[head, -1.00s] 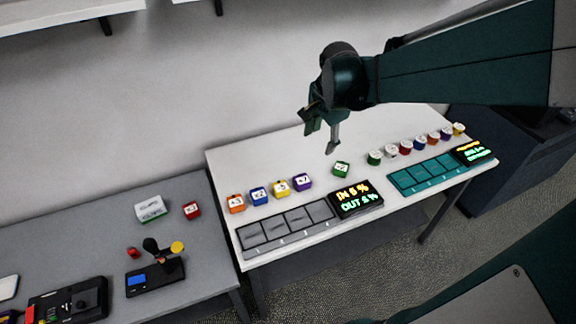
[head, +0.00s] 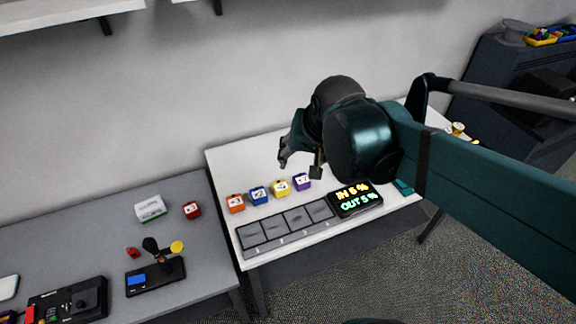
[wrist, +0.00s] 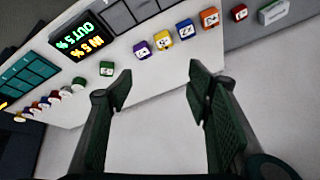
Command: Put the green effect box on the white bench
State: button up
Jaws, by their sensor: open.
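The green effect box (wrist: 107,68) sits on the white bench (wrist: 150,115), near the black display in the wrist view. In the head view it is hidden behind my arm. My gripper (head: 300,166) is above the white bench (head: 235,163), behind the row of coloured boxes. In the wrist view my gripper (wrist: 161,90) is open with nothing between its fingers. The green box lies beyond the left fingertip and apart from it.
Orange (head: 236,203), blue (head: 259,195), yellow (head: 281,188) and purple (head: 302,181) boxes stand behind a grey slotted tray (head: 286,227) and a display (head: 355,199). Several round coloured pieces (wrist: 45,102) line the bench. A grey bench (head: 90,228) holds other items.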

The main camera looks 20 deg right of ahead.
jog(key=s+a+n+t, duration=0.1)
jog(key=s+a+n, duration=0.3)
jog(key=s+n, duration=0.1)
jog(key=shift+s+a+f+n+t+y, duration=0.2)
jog(key=shift+s+n+t+y, duration=0.1)
jog(key=shift+s, duration=0.1)
